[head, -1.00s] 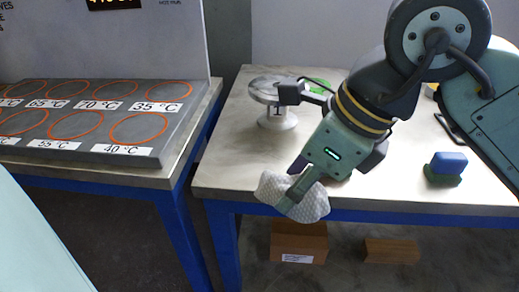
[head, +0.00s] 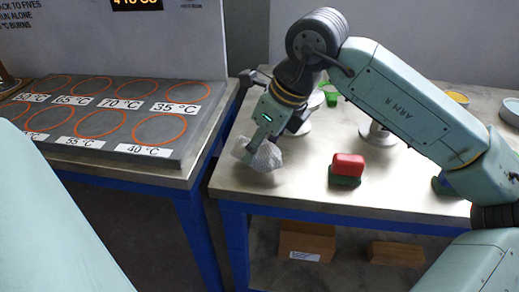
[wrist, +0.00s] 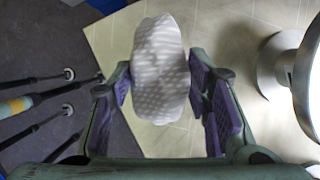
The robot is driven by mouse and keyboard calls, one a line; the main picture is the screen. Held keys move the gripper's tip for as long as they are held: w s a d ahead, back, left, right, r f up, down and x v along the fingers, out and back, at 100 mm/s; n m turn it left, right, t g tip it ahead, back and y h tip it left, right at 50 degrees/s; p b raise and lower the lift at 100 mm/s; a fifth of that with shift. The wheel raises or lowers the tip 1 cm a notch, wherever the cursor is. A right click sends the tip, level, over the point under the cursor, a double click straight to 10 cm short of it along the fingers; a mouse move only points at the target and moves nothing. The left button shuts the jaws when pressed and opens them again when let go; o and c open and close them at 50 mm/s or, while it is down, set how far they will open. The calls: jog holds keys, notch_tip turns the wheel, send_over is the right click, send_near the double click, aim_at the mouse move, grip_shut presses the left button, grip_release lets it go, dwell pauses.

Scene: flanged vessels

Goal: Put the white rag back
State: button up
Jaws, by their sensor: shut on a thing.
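The white rag (head: 264,156) is a crumpled, dotted bundle near the left front corner of the right-hand table (head: 290,192). My gripper (head: 256,145) is shut on it from above. In the wrist view the rag (wrist: 160,65) sits between the two purple-padded fingers (wrist: 164,95) and bulges out beyond them. The wrist view shows pale tabletop and dark floor behind the rag. I cannot tell whether the rag touches the tabletop.
A red block on a green base (head: 346,168) stands to the right of the rag. A flanged vessel (head: 377,135) stands behind it, with a green cup (head: 331,98) further back. The left table holds a grey panel (head: 110,120) with orange rings. Boxes (head: 306,241) lie below.

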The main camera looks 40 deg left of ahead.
jog(key=shift+f, duration=1.4)
jog(key=o, duration=1.1)
jog(key=shift+r+p, duration=0.3)
jog(key=b+v, duration=0.1)
jog(key=v, duration=1)
jog(key=shift+d+r, duration=0.25)
jog(key=shift+r, duration=0.1)
